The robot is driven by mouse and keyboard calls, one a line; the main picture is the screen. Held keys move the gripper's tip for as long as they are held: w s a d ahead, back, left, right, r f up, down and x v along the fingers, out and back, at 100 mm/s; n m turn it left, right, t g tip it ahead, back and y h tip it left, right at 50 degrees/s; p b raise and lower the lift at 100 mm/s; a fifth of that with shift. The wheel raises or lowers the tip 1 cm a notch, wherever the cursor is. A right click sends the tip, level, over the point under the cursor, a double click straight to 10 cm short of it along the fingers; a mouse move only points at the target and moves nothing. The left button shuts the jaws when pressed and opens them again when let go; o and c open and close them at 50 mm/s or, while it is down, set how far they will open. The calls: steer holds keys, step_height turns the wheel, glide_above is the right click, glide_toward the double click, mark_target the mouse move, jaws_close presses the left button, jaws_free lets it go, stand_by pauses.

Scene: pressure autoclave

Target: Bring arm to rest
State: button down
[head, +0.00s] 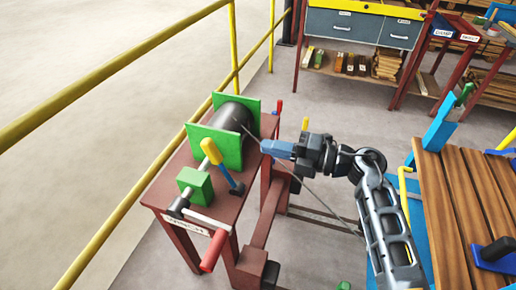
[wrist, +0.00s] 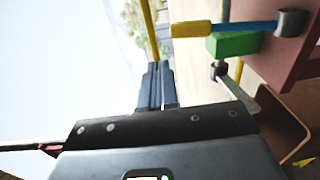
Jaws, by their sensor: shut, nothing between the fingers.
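My gripper (head: 268,146) is at the middle of the head view, at the end of my outstretched arm. Its blue fingers point left towards a winch with a dark drum (head: 233,121) between two green plates. Its tip appears close to the right green plate; I cannot tell whether they touch. In the wrist view the gripper's fingers (wrist: 158,85) lie side by side, shut and with nothing between them. A lever with a yellow grip (head: 210,152) and blue shaft stands at the winch's front; it also shows in the wrist view (wrist: 190,30).
The winch sits on a red table (head: 223,203) with a red crank handle (head: 212,250) at its front. A thin cable (head: 300,180) runs past my gripper. A yellow railing (head: 150,42) runs along the left. A wooden-topped bench (head: 475,195) stands close on the right.

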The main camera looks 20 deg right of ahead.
steer(key=shift+s+d+r, duration=0.2)
steer(key=shift+s+d, duration=0.1)
steer(key=shift+d, duration=0.05)
stand_by(0.3)
steer(key=s+a+r+m+t+h, duration=0.1)
steer(key=s+a+m+t+h, duration=0.15)
steer(key=s+m+t, duration=1)
steer(key=s+d+m+g+h, duration=0.2)
steer(key=s+m+h, duration=0.2)
steer(key=s, duration=0.6)
steer(key=s+d+r+m+g+h, duration=0.1)
steer(key=s+d+m+g+h, duration=0.1)
steer(key=s+m, duration=0.5)
steer(key=s+d+r+m+g+h, duration=0.1)
steer(key=s+m+g+h, duration=0.3)
steer(key=s, duration=0.9)
steer(key=shift+d+m+h, duration=0.65)
steer(key=shift+h, duration=0.3)
